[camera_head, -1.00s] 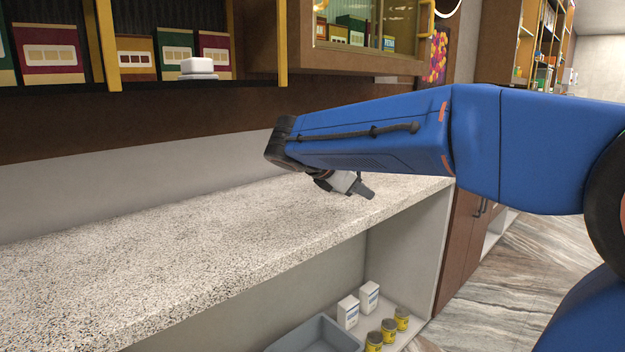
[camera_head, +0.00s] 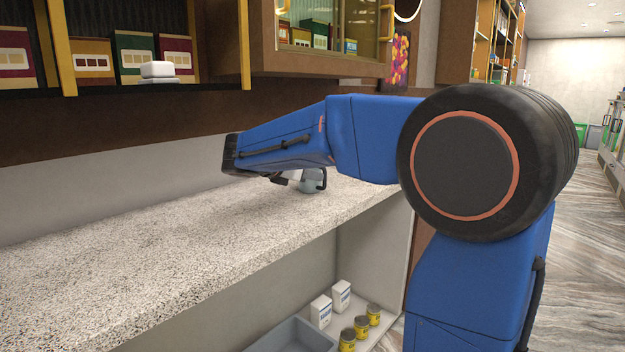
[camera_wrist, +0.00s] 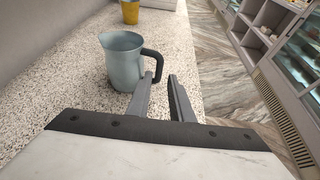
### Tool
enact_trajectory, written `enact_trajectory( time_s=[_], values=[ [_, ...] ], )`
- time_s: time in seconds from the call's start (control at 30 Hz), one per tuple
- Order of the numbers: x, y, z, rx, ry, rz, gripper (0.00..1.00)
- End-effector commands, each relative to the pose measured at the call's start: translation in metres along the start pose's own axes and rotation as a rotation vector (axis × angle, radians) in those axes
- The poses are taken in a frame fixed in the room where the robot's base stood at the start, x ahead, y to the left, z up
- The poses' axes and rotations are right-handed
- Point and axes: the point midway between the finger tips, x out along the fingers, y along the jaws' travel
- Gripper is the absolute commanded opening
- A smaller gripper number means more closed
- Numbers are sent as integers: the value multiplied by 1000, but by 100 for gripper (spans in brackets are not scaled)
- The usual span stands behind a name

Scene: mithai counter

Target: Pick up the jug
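The jug (camera_wrist: 122,66) is grey-blue with a dark handle and stands upright on the speckled counter in the wrist view. Its handle (camera_wrist: 155,60) points right, towards my gripper (camera_wrist: 160,76). The gripper's two dark fingers are apart, with the handle just beyond or between their tips; I cannot tell whether they touch it. In the head view the jug (camera_head: 310,186) shows only in part below my blue forearm, which hides some of it.
The speckled counter (camera_head: 130,255) is clear to the left. A yellow pot (camera_wrist: 130,12) stands behind the jug. Shelves with boxes (camera_head: 90,60) hang above. Below the counter are a grey bin (camera_head: 295,335), small white boxes (camera_head: 321,310) and yellow tins (camera_head: 361,326).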

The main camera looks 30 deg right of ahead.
Motion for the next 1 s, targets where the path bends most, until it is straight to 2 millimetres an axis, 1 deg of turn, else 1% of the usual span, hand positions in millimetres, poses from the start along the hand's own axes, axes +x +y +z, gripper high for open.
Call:
enact_trajectory(
  time_s=[0.03,0.13,0.37,0.47,0.7,0.77,0.83,1.0],
  values=[
    [8,-1,0,0,0,-4,20],
    [18,0,0,1,0,-2,20],
    [26,0,1,1,0,0,20],
    [34,1,2,1,0,-1,20],
    [67,3,4,1,1,-3,20],
    [72,3,4,2,1,-2,20],
    [76,3,4,2,0,-1,20],
    [75,3,4,1,0,0,20]
  ],
)
